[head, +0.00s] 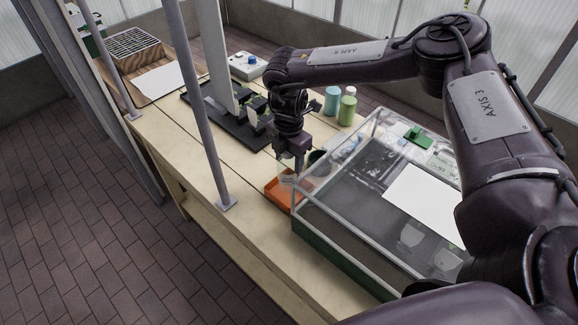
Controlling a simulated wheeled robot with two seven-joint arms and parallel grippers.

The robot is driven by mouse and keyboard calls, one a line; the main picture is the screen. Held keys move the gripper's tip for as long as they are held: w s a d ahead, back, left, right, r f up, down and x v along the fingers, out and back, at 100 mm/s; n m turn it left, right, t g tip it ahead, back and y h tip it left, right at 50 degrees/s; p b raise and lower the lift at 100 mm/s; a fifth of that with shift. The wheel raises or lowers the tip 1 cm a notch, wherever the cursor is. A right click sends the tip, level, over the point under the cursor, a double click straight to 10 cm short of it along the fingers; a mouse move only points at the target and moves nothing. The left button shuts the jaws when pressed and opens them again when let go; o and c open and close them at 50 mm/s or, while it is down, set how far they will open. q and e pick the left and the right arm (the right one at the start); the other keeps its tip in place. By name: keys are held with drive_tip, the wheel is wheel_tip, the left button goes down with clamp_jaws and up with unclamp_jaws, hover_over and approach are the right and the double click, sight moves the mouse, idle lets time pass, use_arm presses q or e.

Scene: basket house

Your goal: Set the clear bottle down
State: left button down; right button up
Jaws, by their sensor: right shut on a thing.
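My right gripper (297,170) points down above the orange tray (275,190) on the wooden bench. It is shut on a small, pale see-through thing, which appears to be the clear bottle (289,180). The bottle is at the tray's right part, beside the corner of the glass case. It is too small to tell whether it touches the tray. My left gripper is not in view.
A glass case (345,257) fills the bench's right side, close to the gripper. A dark cup (318,160) stands behind the tray. Blue and green bottles (347,108) stand farther back. A grey post (205,110) rises at the front edge. Bare bench (235,170) lies left of the tray.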

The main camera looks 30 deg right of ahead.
wheel_tip(320, 180, down, 4)
drive_tip(key=shift+s+r+p, duration=0.1)
drive_tip(key=shift+r+p, duration=0.15)
drive_tip(key=shift+p, duration=0.1)
drive_tip(key=shift+f, duration=0.4)
drive_tip(key=shift+f, duration=0.1)
drive_tip(key=o, duration=1)
drive_tip(key=shift+c, duration=0.2)
drive_tip(key=shift+r, duration=0.45)
wheel_tip(320, 180, up, 11)
drive_tip(key=b, duration=0.3)
drive_tip(key=shift+r, duration=0.2)
